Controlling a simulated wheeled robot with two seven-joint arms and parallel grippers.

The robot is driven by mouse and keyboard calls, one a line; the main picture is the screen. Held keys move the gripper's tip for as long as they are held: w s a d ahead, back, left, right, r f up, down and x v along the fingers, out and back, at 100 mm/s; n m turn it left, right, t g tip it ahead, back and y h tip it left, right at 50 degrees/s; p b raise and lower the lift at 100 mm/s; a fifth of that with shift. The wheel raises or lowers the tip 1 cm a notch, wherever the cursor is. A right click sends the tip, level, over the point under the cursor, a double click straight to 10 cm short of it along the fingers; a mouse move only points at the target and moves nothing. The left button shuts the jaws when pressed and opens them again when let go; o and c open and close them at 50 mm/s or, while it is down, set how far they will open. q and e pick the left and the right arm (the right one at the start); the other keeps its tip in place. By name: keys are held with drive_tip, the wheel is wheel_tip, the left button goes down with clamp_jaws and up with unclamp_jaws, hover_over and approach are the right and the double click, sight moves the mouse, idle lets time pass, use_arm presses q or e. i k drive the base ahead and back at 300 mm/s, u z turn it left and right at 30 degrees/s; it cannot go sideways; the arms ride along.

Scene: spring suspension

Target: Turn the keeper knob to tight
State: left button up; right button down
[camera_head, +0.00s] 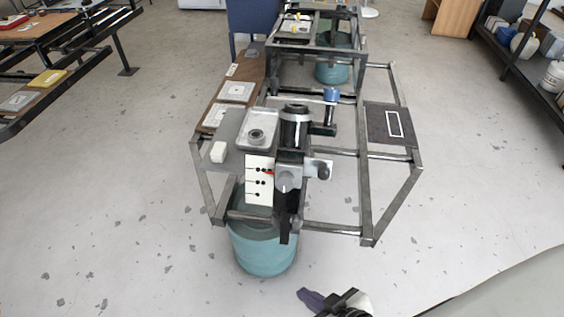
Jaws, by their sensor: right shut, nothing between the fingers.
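A round grey knob (288,180) sits on the front of the spring fixture, below a dark cylinder (295,125). A red pointer (268,173) reaches left from it over a white panel (257,190) with several black marks, and points near the middle marks. I take this to be the keeper knob; the lettering is too small to read. A dark round handle (324,171) sits to its right. My right gripper (332,302) is at the bottom edge, partly cut off, shut and empty, well apart from the fixture. My left gripper is out of view.
The fixture stands on a metal frame (392,205) with open gaps. A teal drum (263,250) is beneath its front. A white block (218,152) and a metal tray (257,132) lie left of the cylinder. The floor between the frame and my gripper is clear.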

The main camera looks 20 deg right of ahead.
sight(331, 94)
drive_tip(key=u, duration=2.75)
drive_tip(key=k, duration=1.25)
drive_tip(key=z, duration=2.05)
